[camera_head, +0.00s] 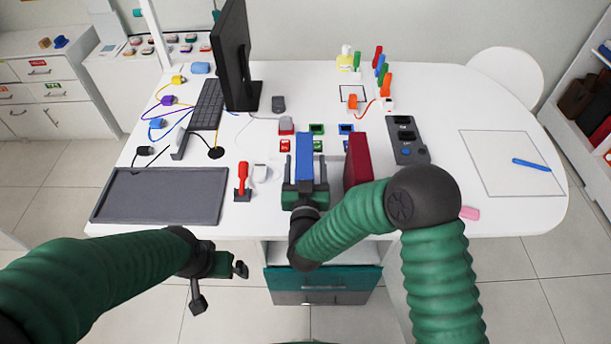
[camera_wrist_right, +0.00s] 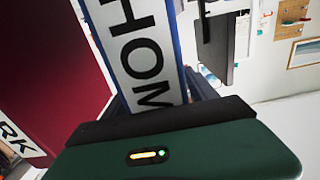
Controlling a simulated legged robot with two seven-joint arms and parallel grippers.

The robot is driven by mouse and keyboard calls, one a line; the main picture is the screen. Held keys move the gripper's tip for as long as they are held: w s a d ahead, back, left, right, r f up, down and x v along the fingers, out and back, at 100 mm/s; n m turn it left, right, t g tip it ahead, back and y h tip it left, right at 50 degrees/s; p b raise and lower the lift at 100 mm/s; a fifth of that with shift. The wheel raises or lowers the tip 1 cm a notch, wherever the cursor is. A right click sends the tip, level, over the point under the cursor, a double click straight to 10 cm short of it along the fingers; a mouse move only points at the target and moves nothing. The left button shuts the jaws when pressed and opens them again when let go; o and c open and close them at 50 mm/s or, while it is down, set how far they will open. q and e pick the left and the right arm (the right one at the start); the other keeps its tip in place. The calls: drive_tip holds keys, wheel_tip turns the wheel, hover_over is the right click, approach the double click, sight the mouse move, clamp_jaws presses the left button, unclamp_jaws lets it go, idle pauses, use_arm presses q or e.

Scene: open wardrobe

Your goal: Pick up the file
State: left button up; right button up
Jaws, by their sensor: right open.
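A blue file (camera_head: 304,144) stands upright on the white desk. In the right wrist view its white spine label (camera_wrist_right: 143,50) reads "HOM", with the rest hidden behind my gripper body. A dark red file (camera_head: 357,161) stands just right of it; its label (camera_wrist_right: 18,135) partly shows "RK" in the wrist view. My right gripper (camera_head: 305,168) is open, with one finger on each side of the blue file. Whether the fingers touch it I cannot tell. My left gripper (camera_head: 220,285) is open and empty in front of the desk, below its front edge.
A keyboard (camera_head: 207,104) and monitor (camera_head: 235,55) stand behind. A dark control box (camera_head: 406,140) is right of the red file. Drawers (camera_head: 322,280) sit under the desk.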

drive_tip(key=shift+w+a+f, duration=0.1)
drive_tip(key=shift+a, duration=0.05)
drive_tip(key=shift+a, duration=0.1)
drive_tip(key=c, duration=0.5)
clamp_jaws()
